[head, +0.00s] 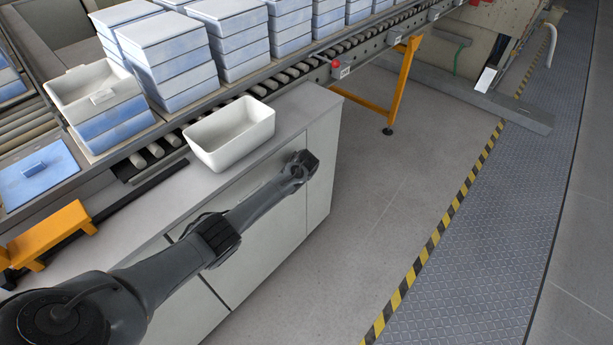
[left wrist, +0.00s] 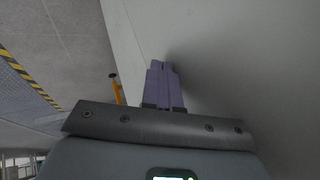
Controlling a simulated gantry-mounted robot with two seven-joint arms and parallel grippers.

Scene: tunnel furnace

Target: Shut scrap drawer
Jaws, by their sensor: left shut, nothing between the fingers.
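The light grey cabinet (head: 262,253) under the counter has several flat front panels. I cannot pick out with certainty which one is the scrap drawer, and no panel clearly stands out as open. My left gripper (head: 306,163) is beside the upper part of the cabinet front, below the counter edge. In the left wrist view its two purple fingers (left wrist: 164,83) are shut together with nothing between them, close to a pale panel (left wrist: 225,60). I cannot tell whether they touch it. My right gripper is in neither view.
A white open bin (head: 232,135) stands on the counter (head: 150,208). Behind it, a roller conveyor (head: 285,78) carries stacked blue-and-white boxes (head: 180,65). An orange leg (head: 404,80) stands right of the cabinet. The floor (head: 370,200) before the cabinet is clear up to a yellow-black stripe (head: 440,235).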

